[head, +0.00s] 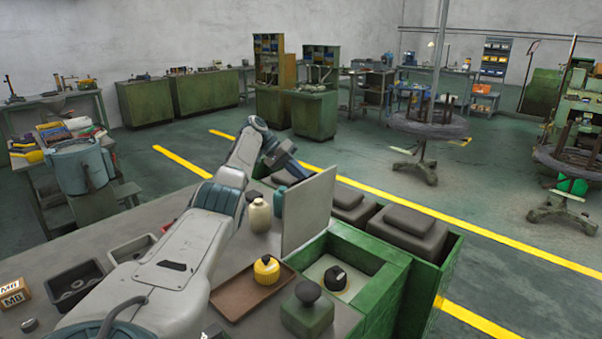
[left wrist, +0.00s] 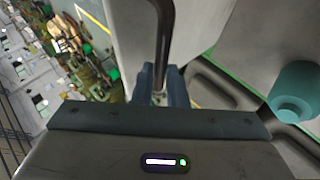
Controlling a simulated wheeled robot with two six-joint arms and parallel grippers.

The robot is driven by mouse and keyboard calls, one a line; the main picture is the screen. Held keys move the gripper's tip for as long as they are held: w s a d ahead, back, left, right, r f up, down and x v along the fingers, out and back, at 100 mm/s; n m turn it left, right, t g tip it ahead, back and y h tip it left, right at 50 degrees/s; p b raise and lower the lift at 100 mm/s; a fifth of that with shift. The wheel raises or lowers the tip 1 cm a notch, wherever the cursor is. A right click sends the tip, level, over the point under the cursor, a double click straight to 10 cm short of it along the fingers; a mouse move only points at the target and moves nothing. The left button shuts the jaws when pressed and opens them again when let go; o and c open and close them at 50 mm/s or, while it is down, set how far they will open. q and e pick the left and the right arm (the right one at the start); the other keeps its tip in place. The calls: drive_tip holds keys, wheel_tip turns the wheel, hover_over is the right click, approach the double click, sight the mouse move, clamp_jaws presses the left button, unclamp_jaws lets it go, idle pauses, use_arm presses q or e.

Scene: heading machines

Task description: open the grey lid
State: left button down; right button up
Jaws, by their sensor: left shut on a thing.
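The grey lid (head: 308,213) stands upright at the left edge of the green box (head: 385,277), whose front compartment is uncovered. My left gripper (head: 298,171) is behind the lid's upper left part, its fingertips partly hidden by the lid. In the left wrist view my left gripper (left wrist: 162,88) is shut on a dark bar handle (left wrist: 163,40) in front of the grey lid (left wrist: 206,45). My right gripper is not in view.
A cream bottle (head: 260,216) and a teal bottle (head: 278,202) stand just left of the lid. Dark padded blocks (head: 407,230) lie behind the compartment.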

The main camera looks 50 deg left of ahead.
use_arm(q)
drive_tip(key=c, duration=1.5)
unclamp_jaws()
drive_tip(key=shift+s+a+f, duration=0.1)
drive_tip(key=shift+s+f, duration=0.1)
drive_tip(key=shift+f, duration=0.55)
drive_tip(key=shift+o, duration=0.2)
drive_tip(key=shift+w+a, duration=0.15)
drive_tip(key=shift+a, duration=0.2)
drive_tip(key=b+v, duration=0.2)
drive_tip(key=v, duration=0.5)
drive_tip(key=shift+r, duration=0.2)
drive_tip(key=shift+r, duration=0.1)
